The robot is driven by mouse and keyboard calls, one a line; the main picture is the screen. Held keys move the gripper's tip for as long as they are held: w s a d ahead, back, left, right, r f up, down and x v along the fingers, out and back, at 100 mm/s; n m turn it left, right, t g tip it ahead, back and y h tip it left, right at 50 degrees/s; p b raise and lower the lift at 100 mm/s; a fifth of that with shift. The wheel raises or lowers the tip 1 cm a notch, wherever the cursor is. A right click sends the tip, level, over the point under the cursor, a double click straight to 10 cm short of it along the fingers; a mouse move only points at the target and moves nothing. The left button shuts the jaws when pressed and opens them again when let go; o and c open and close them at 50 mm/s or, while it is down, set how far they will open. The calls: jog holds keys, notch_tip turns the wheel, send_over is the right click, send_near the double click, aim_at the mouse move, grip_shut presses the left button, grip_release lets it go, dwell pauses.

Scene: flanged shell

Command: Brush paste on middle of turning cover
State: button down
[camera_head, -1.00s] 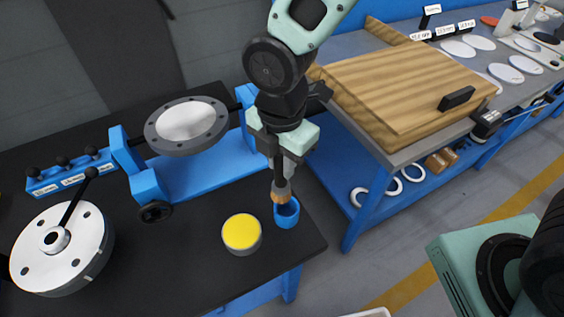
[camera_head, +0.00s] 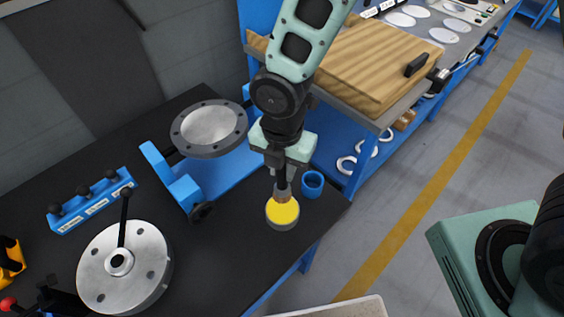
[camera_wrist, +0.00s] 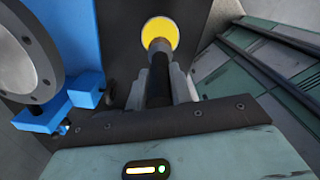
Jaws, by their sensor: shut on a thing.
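My gripper (camera_head: 284,165) is shut on a brush (camera_head: 283,189) with a dark handle, which points down. The brush tip is over or in the yellow paste tin (camera_head: 282,214); I cannot tell how deep. In the wrist view the brush (camera_wrist: 159,75) runs from the jaws to the yellow paste (camera_wrist: 160,31). The turning cover (camera_head: 211,127), a grey flanged disc with bolt holes and a pale middle, sits in a blue stand (camera_head: 182,190) to the left of my gripper. Part of it also shows at the left of the wrist view (camera_wrist: 30,55).
An empty-looking blue cup (camera_head: 312,184) stands right of the tin, near the table edge. A silver flange with a lever (camera_head: 125,265) and a blue rack (camera_head: 92,203) are at left. A wooden board (camera_head: 375,70) lies on the bench behind.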

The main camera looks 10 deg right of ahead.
aim_at(283, 186)
jog(key=shift+f+b, duration=2.6)
jog(key=shift+f, duration=0.35)
jog(key=shift+f+b, duration=0.3)
jog(key=shift+f, duration=0.3)
jog(key=shift+r, duration=0.1)
notch_tip(283, 186, up, 7)
jog(key=p, duration=0.6)
jog(key=shift+p, duration=0.3)
dwell(0.4)
